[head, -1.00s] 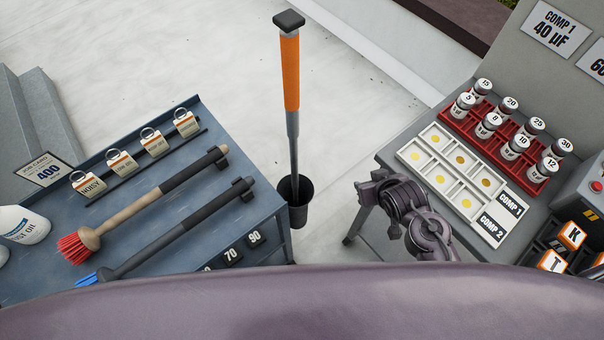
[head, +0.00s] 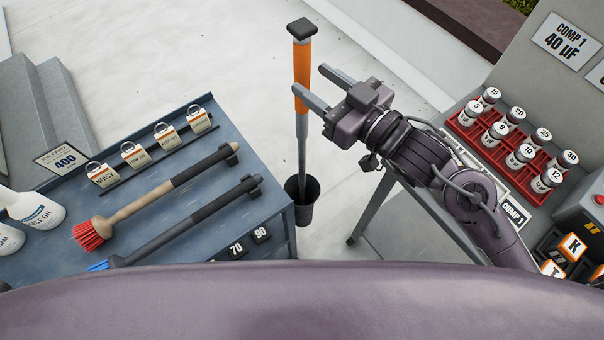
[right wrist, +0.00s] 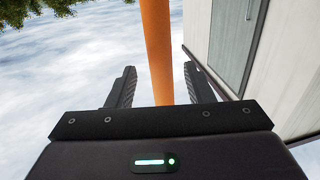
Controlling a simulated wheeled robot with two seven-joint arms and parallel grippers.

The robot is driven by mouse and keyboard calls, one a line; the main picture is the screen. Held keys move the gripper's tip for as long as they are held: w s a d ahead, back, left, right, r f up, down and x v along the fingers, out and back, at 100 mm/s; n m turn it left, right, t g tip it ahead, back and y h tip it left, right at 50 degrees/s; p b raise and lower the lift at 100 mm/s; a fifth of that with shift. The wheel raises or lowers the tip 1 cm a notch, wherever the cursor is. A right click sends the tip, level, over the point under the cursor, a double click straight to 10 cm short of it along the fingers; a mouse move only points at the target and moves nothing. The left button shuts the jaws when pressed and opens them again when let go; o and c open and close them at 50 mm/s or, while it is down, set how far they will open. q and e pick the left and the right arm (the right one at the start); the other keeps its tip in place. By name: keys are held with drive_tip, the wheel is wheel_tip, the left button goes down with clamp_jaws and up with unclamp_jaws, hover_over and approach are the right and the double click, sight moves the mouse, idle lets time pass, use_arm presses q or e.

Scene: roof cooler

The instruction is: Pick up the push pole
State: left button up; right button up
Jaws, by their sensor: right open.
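The push pole (head: 302,76) stands upright, with a black cap, an orange grip and a grey shaft. Its lower end is in a black cup holder (head: 309,205) at the blue bench's right edge. My right gripper (head: 318,86) is open beside the orange grip, coming from the right. In the right wrist view the orange grip (right wrist: 157,50) runs between the two open fingers (right wrist: 158,88), and neither finger clearly touches it. My left gripper is not in view.
The blue bench (head: 60,240) at left holds two brushes, several tags, bottles and a job card. The grey bench (head: 400,235) at right holds a red rack (head: 490,135) of several labelled cans. Pale floor lies open behind the pole.

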sight(308, 78)
drive_tip(key=p+x, duration=0.1)
drive_tip(key=x, duration=0.2)
drive_tip(key=shift+w+a+p, duration=0.2)
drive_tip(key=shift+a+p, duration=0.1)
drive_tip(key=shift+w+a+f, duration=0.1)
drive_tip(key=shift+w+a, duration=0.05)
drive_tip(key=shift+w, duration=0.05)
drive_tip(key=shift+s, duration=0.1)
clamp_jaws()
